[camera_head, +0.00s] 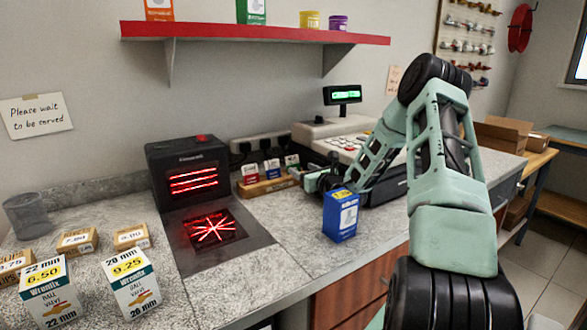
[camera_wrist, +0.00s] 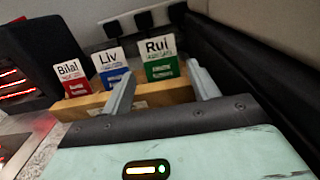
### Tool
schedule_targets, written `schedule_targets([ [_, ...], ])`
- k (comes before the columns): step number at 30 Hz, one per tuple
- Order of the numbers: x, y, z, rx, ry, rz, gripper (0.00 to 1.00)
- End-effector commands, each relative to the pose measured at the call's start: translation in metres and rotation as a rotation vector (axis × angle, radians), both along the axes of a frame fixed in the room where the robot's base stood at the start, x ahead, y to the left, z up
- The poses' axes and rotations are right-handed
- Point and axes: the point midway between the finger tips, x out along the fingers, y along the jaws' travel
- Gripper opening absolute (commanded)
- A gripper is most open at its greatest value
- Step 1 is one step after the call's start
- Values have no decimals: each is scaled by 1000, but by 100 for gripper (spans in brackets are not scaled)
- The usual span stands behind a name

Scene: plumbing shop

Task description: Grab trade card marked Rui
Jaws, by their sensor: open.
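The trade card marked Rui (camera_wrist: 161,60) is white on top and green below. It stands upright at the right end of a wooden holder (camera_wrist: 88,106) in the wrist view. The Liv card (camera_wrist: 111,67), blue below, and the Bilal card (camera_wrist: 71,78), red below, stand to its left. My gripper (camera_wrist: 157,78) is open and empty, its fingertips pointing at the holder, with the Rui card seen between them and a little beyond. In the head view the holder (camera_head: 262,186) sits on the counter, and my gripper (camera_head: 313,180) is at its right end; the Rui card (camera_head: 292,160) is partly visible there.
A black scanner (camera_head: 190,172) with red lights stands left of the holder. A blue box (camera_head: 341,216) stands in front of my arm. The cash register (camera_head: 345,135) is behind and right. Priced valve boxes (camera_head: 132,285) are at front left. A socket strip (camera_head: 262,146) is on the wall behind.

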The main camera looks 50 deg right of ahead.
Motion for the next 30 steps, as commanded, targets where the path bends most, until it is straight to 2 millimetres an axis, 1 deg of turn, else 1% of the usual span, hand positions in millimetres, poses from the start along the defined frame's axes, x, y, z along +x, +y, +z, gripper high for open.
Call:
schedule_targets([
  [3,18,-3,1,1,-2,2,60],
  [6,31,-7,1,0,-2,1,60],
  [9,40,-9,1,0,0,1,60],
  [17,42,-9,0,0,0,1,60],
  [21,42,-9,0,0,0,1,27],
  [30,42,-10,0,0,0,1,26],
])
